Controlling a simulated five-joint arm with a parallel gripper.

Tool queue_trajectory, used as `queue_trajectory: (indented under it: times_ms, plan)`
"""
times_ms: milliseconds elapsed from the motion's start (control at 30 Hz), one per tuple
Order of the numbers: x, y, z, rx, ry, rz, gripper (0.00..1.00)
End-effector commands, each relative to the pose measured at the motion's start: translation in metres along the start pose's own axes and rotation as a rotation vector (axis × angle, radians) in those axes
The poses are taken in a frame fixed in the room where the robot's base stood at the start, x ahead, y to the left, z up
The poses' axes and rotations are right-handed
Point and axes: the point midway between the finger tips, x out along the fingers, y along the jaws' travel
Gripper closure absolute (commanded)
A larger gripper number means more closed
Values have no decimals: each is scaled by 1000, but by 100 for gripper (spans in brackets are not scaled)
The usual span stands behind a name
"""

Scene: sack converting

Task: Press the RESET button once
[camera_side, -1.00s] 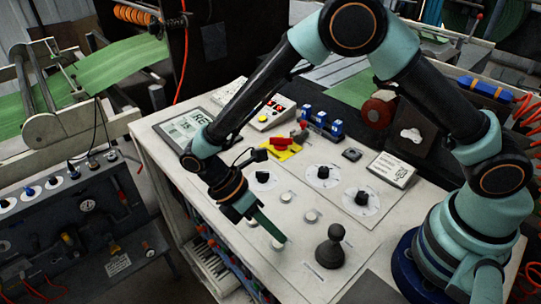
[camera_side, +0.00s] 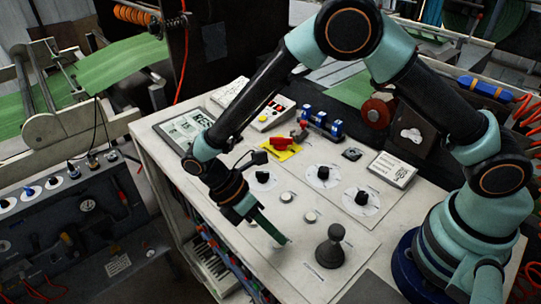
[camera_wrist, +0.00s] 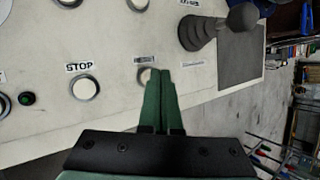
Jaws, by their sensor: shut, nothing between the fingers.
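My gripper (camera_side: 285,240) is shut and empty, its green fingers pointing down over the front of the white panel. In the wrist view the fingers (camera_wrist: 161,73) partly cover a pale round button (camera_wrist: 144,75). The small label above that button is too blurred to read, so I cannot tell whether it is RESET. I cannot tell whether the fingertips touch it. The button labelled STOP (camera_wrist: 84,88) stands left of the fingers. Two more pale buttons (camera_side: 286,197) (camera_side: 311,216) sit farther back, their labels unreadable.
A dark joystick (camera_side: 330,246) stands close to the right of my fingers. Black dials (camera_side: 323,173) lie behind. A display (camera_side: 184,127) with large, partly hidden characters is at the back left. A red switch on yellow (camera_side: 281,144) is near the middle.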

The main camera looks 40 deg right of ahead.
Motion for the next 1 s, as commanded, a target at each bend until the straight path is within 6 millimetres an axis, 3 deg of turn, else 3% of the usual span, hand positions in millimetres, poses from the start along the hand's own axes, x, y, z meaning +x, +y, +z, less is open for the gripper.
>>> queue_trajectory:
  times_ms: [1000]
  plan:
    - [6, 3, -3, 0, 0, 0, 100]
